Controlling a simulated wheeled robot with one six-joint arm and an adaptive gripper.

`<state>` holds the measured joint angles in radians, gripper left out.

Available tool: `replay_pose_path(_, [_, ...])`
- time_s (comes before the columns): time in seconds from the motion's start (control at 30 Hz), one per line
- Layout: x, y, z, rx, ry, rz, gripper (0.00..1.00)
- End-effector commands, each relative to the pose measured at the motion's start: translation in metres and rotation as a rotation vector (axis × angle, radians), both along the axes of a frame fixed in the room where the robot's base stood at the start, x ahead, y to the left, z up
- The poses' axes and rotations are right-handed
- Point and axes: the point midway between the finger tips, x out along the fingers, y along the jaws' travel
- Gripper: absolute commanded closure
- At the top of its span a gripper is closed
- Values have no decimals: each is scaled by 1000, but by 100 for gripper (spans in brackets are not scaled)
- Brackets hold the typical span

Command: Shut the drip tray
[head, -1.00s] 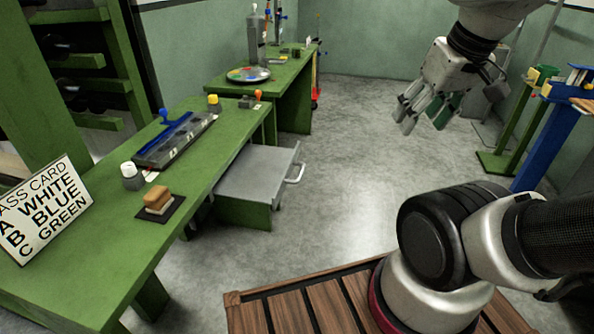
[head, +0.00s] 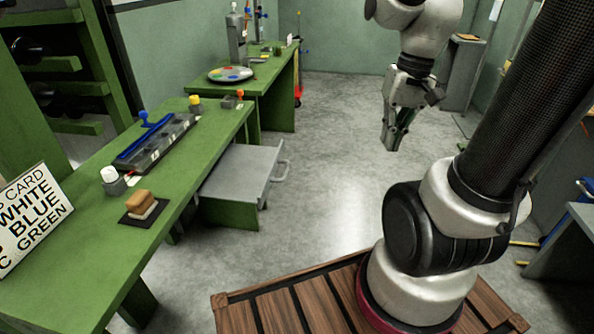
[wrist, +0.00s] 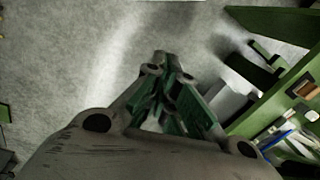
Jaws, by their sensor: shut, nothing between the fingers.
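The drip tray (head: 240,172) is a flat grey drawer-like tray with a handle (head: 281,171) on its right end. It sticks out from under the right side of the near green bench. My gripper (head: 391,146) hangs fingers down over the open floor, to the right of the tray and apart from it. Its fingers are together and hold nothing. In the wrist view, my gripper (wrist: 160,62) points over bare floor. A grey surface that looks like the tray (wrist: 224,100) lies to the right of the fingers, partly hidden by them.
The near green bench (head: 75,262) carries a long rack with a blue bar (head: 155,145), a brown block (head: 140,203) and a sign card (head: 30,218). A far green bench (head: 275,105) holds a palette disc (head: 231,74). The floor between the tray and my gripper is clear.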

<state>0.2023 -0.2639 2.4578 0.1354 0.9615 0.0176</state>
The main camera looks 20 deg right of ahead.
Motion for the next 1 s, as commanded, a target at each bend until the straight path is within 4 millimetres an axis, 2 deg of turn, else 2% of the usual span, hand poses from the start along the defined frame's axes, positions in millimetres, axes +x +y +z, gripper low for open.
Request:
replay_pose_path(0.03, [9, 0, -16, 47, 51, -75, 100])
replay_pose_path(0.27, [63, 8, -89, 274, 216, -538, 100])
replay_pose_path(0.4, [102, 12, -135, 397, 299, -875, 100])
replay_pose_path(0.53, [144, 16, -168, 501, 355, -1198, 100])
replay_pose_path(0.6, [174, 20, -173, 562, 362, -1371, 100])
replay_pose_path(0.7, [205, 20, -162, 639, 353, -1560, 100])
replay_pose_path(0.8, [209, 21, -162, 654, 378, -1653, 100])
replay_pose_path(1.0, [213, 30, -174, 650, 392, -1676, 100])
